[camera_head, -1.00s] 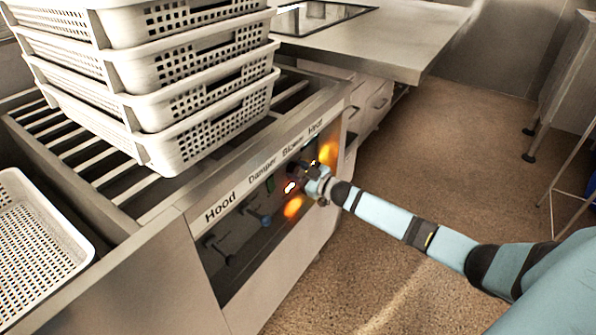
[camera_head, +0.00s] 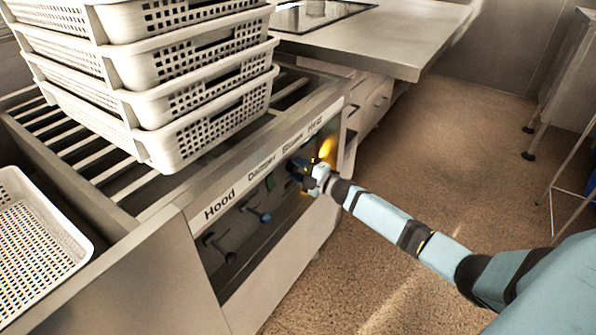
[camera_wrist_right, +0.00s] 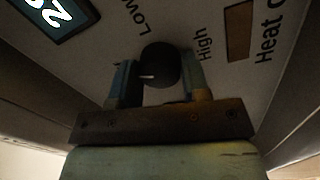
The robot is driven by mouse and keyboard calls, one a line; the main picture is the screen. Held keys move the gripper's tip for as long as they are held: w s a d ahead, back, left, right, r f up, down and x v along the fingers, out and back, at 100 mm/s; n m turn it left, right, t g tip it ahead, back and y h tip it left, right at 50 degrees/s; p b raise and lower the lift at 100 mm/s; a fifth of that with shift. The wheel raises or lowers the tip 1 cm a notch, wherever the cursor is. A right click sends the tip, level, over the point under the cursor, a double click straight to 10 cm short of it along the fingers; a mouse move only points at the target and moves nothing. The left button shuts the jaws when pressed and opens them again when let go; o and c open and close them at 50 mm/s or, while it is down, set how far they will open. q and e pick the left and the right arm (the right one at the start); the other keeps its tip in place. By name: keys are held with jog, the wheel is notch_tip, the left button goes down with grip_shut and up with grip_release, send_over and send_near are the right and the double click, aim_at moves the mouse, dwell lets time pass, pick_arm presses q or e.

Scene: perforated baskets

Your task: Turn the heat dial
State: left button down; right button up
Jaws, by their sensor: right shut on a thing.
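The heat dial (camera_wrist_right: 160,66) is a round dark knob with a pale mark, set between the printed words Low and High in the right wrist view. My right gripper (camera_wrist_right: 162,82) has one finger on each side of the knob and is shut on it. In the head view my right gripper (camera_head: 308,172) is at the right part of the control panel (camera_head: 238,243), under the Blower and Heat labels, and hides the dial there. My left gripper is not in view.
Levers (camera_head: 218,247) stick out of the panel under Hood and Damper. Stacked white baskets (camera_head: 215,137) stand on the slatted top above, and another basket (camera_head: 35,240) is at the left. A lit digital display (camera_wrist_right: 50,12) is beside the dial.

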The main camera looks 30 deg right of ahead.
jog(key=n, duration=0.2)
jog(key=shift+f+n+b, duration=0.1)
jog(key=shift+n+b, duration=0.3)
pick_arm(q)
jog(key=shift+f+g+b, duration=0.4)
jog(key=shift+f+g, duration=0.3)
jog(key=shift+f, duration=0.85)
pick_arm(e)
jog(key=shift+n+y, duration=0.3)
jog(key=shift+n, duration=1)
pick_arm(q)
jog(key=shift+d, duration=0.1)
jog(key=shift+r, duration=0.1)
pick_arm(e)
jog(key=o, duration=0.9)
jog(key=shift+s, duration=0.1)
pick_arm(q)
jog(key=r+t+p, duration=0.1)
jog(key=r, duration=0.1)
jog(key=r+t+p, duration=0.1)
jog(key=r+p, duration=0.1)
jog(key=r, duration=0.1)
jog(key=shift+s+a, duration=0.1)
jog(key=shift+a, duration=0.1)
pick_arm(e)
jog(key=v, duration=1.3)
jog(key=shift+s+d+r, duration=0.15)
jog(key=shift+s+r, duration=0.05)
jog(key=shift+s, duration=0.1)
